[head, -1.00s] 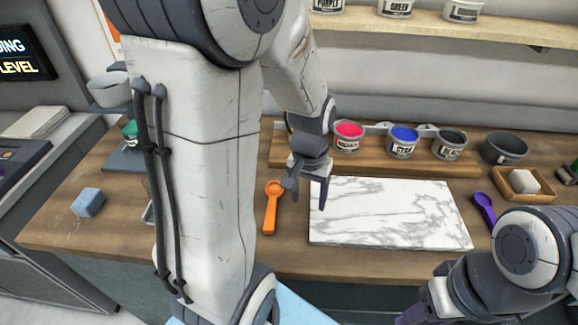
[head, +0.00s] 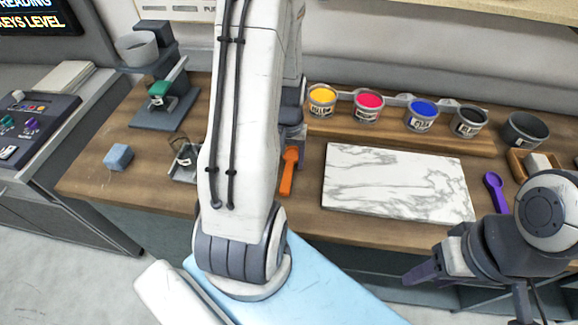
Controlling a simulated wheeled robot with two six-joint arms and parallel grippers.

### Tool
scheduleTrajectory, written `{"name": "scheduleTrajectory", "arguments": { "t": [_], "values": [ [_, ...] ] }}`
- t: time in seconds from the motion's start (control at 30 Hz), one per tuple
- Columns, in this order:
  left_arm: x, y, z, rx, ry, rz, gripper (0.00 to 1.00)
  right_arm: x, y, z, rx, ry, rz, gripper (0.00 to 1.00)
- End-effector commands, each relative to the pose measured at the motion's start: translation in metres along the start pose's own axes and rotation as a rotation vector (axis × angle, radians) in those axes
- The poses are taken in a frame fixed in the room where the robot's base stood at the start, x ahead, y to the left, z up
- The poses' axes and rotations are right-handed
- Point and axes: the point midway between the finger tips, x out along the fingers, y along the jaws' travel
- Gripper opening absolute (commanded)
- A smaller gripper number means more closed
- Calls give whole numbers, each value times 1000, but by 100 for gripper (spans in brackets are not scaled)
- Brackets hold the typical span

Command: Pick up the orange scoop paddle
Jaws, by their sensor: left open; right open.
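The orange scoop paddle (head: 287,174) lies on the wooden bench left of the marble slab, its round end toward the back and its handle toward the front edge. My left gripper (head: 294,138) is at the scoop's far end, mostly hidden behind my own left arm. It is open; I cannot tell whether it touches the scoop. My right gripper (head: 415,273) is open and empty, in front of the bench at lower right.
The marble slab (head: 395,185) lies right of the scoop. Behind it stand yellow (head: 322,97), red (head: 368,103), blue (head: 421,113) and black (head: 468,120) ink tubs. A purple scoop (head: 495,190) lies at right. A blue block (head: 118,157) sits at left.

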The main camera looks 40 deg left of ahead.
Motion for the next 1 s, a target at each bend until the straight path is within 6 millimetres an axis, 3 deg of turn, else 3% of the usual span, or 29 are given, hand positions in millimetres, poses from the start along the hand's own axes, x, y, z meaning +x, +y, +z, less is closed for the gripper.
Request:
{"name": "scheduleTrajectory", "arguments": {
  "t": [0.2, 0.5, 0.67, 0.7, 1.0],
  "values": [
    [25, 0, -2, 0, -2, 0, 65, -5, 0, 0, 0, 0, 0, 50],
    [29, 0, -3, 0, 1, 0, 65, -5, 0, 0, 0, 0, 0, 50],
    [29, 0, -3, 0, 1, 0, 4, -5, 0, 0, 0, 0, 0, 50],
    [29, 0, -3, 0, 1, 0, 0, -5, 0, 0, 0, 0, 0, 50],
    [28, 0, -3, 0, 2, 0, 0, -5, 0, 0, 0, 0, 0, 50]
  ]
}}
